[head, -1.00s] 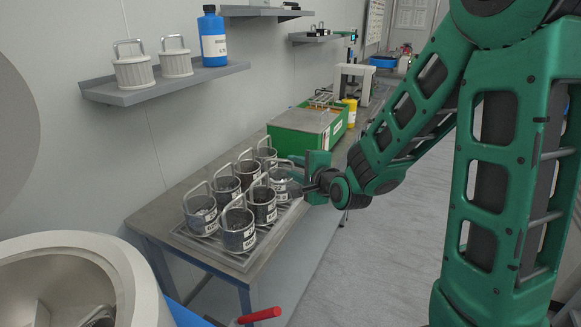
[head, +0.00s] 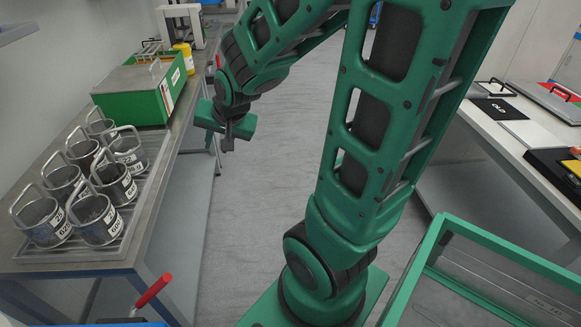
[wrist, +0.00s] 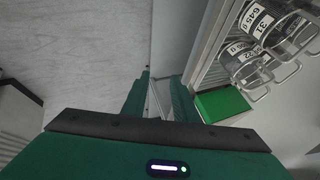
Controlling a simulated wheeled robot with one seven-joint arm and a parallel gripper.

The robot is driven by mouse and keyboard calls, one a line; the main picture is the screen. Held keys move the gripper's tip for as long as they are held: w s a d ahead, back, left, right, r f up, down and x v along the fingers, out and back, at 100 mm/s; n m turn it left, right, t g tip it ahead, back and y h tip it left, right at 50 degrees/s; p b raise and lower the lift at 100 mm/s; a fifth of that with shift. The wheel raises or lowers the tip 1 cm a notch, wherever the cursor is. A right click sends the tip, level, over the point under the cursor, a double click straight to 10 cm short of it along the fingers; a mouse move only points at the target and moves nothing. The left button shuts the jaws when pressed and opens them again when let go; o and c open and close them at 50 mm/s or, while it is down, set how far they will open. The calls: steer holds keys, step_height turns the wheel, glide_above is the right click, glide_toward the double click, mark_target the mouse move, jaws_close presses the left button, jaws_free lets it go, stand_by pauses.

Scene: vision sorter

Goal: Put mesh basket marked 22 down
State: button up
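Several round metal mesh baskets with upright wire handles stand on a slatted tray (head: 148,192) on the bench at left in the head view. The basket (head: 128,152) at the tray's far right is nearest my gripper. In the wrist view, a basket (wrist: 268,30) at the upper right shows 31 and 645. My gripper (head: 228,142) is apart from the baskets, to their right and past the bench edge, over the aisle. In the wrist view its two fingers (wrist: 160,85) stand apart with nothing between them.
A green box (head: 135,90) with a grey lid stands behind the tray, a yellow bottle (head: 184,58) beyond it. A red-handled object (head: 153,290) lies at the front. A green-rimmed bin (head: 510,262) and a white bench (head: 520,135) stand at right. The aisle floor (head: 290,160) is clear.

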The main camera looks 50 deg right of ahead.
steer(key=s+d+n+g, duration=0.1)
steer(key=s+g, duration=0.1)
steer(key=s, duration=0.5)
steer(key=s+r+n+g+y, duration=0.1)
steer(key=s+g, duration=0.1)
steer(key=s, duration=0.6)
steer(key=s+d+r+n+g, duration=0.1)
steer(key=s+n+g, duration=0.1)
steer(key=s, duration=0.6)
steer(key=shift+d+r+g, duration=0.15)
steer(key=shift+d+g, duration=0.15)
